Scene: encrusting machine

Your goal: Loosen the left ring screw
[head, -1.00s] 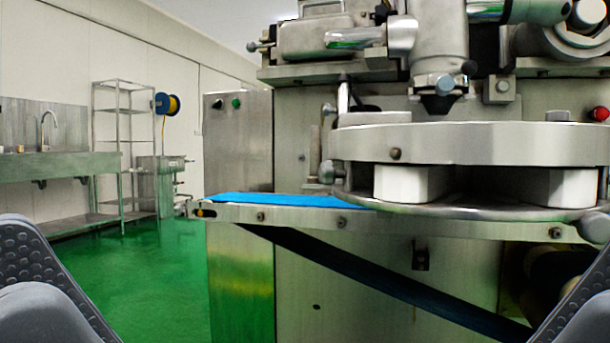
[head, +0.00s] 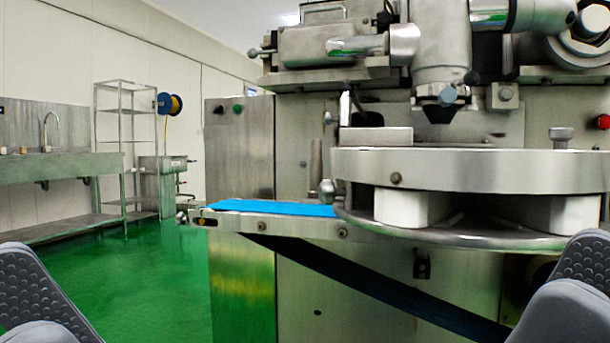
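The encrusting machine carries a wide steel ring (head: 480,170) at the right. A small knob-like screw (head: 326,190) shows at the ring's left edge, and a small round screw (head: 396,178) sits on its front face. I cannot tell for sure which is the left ring screw. Another upright knob (head: 561,133) stands at the ring's right. My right gripper (head: 572,285) shows only in part at the lower right corner. My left gripper (head: 38,300) shows in part at the lower left corner. Both are well apart from the ring, and their opening cannot be made out.
A blue conveyor belt (head: 270,208) juts out left below the ring. White blocks (head: 402,208) sit under the ring. A steel nozzle head (head: 440,60) hangs above it. A sink (head: 60,165) and a wire rack (head: 125,130) stand far left. Green floor is clear between.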

